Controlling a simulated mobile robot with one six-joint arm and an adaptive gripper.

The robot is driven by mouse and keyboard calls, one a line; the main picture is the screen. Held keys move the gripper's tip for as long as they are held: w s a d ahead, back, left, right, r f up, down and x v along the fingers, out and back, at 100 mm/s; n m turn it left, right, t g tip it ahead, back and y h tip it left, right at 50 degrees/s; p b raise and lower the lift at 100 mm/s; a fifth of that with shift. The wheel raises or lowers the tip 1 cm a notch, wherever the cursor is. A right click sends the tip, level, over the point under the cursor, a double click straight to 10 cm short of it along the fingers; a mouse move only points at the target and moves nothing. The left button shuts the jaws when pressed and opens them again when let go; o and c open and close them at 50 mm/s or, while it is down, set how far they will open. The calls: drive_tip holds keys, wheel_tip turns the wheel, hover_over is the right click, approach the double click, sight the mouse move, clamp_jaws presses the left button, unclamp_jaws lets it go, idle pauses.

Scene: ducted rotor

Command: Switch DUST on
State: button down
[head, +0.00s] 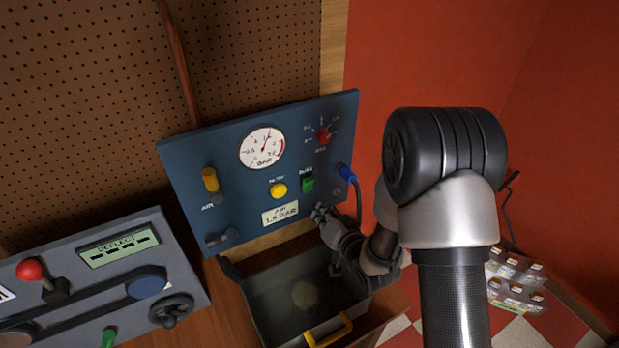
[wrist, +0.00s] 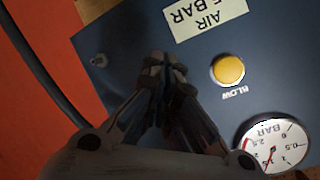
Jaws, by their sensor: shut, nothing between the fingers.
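A blue-grey panel (head: 225,160) stands tilted in the head view. It carries a green switch (head: 308,184) with a small label above it that seems to read DUST. Whether the switch is on or off is too small to tell. My gripper (head: 319,211) is shut and empty, its fingertips just below the switch, close to the panel face. In the wrist view the shut fingers (wrist: 160,68) point at the panel (wrist: 115,35), and the green switch does not show; the fingers may hide it.
A yellow BLOW button (head: 278,190), also in the wrist view (wrist: 228,70), sits left of the switch. A gauge (head: 262,148), red knob (head: 323,136), yellow AIR lever (head: 210,179) and blue hose fitting (head: 346,173) share the panel. An open tray with a yellow handle (head: 330,332) lies below.

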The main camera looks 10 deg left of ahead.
sight(306, 189)
drive_tip(key=shift+w+a+r+p, duration=0.1)
drive_tip(key=shift+w+a+r, duration=0.3)
drive_tip(key=shift+w, duration=0.2)
drive_tip(key=shift+w+a+r+p, duration=0.15)
drive_tip(key=shift+w+a+r, duration=0.1)
drive_tip(key=shift+w+a, duration=0.25)
drive_tip(key=shift+w+a+r+p, duration=0.1)
drive_tip(key=shift+w+a+r, duration=0.25)
drive_tip(key=shift+w, duration=0.3)
drive_tip(key=shift+w+a+r, duration=0.15)
drive_tip(key=shift+w, duration=0.15)
drive_tip(key=shift+w+a+r, duration=0.2)
drive_tip(key=shift+w, duration=0.15)
idle(0.9)
drive_tip(key=shift+s+f+b, duration=0.1)
drive_tip(key=shift+b, duration=0.2)
drive_tip(key=shift+s+d+f+b, duration=0.3)
drive_tip(key=shift+s+d+b, duration=0.15)
drive_tip(key=shift+s, duration=0.15)
